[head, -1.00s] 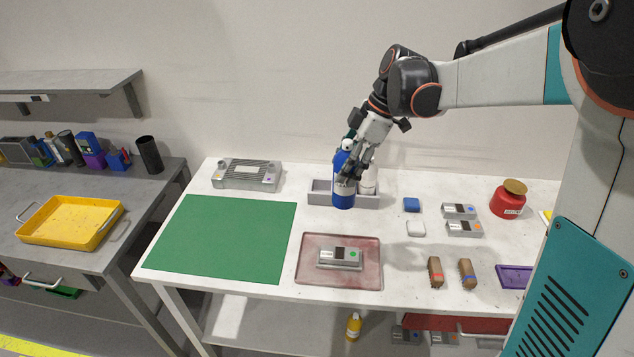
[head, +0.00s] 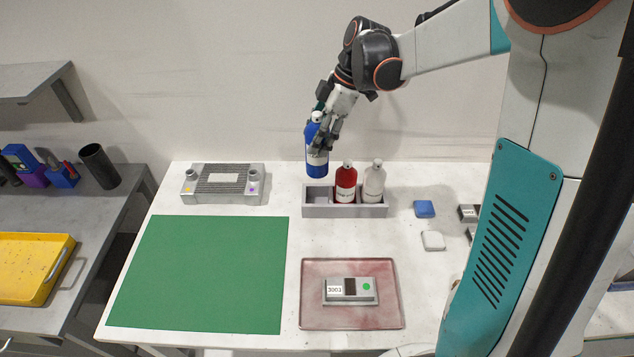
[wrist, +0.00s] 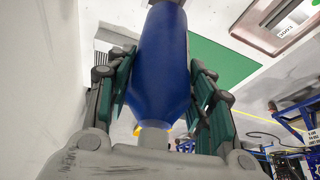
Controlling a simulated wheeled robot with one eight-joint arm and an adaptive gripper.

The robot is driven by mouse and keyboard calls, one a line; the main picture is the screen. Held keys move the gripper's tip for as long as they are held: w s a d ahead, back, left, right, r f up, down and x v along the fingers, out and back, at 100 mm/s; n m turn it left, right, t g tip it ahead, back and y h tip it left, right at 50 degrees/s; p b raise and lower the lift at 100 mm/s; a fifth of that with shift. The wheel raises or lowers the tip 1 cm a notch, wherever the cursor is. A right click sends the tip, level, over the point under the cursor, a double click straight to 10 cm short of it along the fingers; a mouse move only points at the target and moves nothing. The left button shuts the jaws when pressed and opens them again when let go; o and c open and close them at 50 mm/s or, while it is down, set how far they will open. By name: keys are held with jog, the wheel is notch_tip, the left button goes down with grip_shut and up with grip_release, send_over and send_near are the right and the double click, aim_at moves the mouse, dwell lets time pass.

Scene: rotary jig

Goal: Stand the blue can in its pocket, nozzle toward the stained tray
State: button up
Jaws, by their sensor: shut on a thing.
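The blue can (head: 317,158) is upright in my gripper (head: 323,132), held above the left end of the grey rack (head: 345,211). In the wrist view the blue can (wrist: 160,65) fills the space between both finger pads. The rack's left pocket (head: 317,196) looks empty beneath the can. A red can (head: 346,184) and a white can (head: 374,183) stand in its other pockets. The stained tray (head: 312,318) lies in front of the rack and holds a grey device (head: 350,291). Which way the blue can's nozzle points is too small to tell.
A green mat (head: 200,275) covers the table's left front, with a grey fixture (head: 223,184) behind it. Blue (head: 424,209) and white (head: 433,240) blocks lie right of the rack. The wall is close behind my gripper.

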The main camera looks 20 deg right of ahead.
aim_at(318, 177)
notch_tip(318, 177, down, 14)
jog(key=b, duration=0.3)
jog(key=shift+f, duration=0.1)
jog(key=shift+f+b, duration=0.1)
jog(key=shift+b, duration=0.2)
jog(key=o, duration=1.4)
jog(key=shift+o, duration=0.2)
jog(key=p+v, duration=0.3)
jog(key=v, duration=0.9)
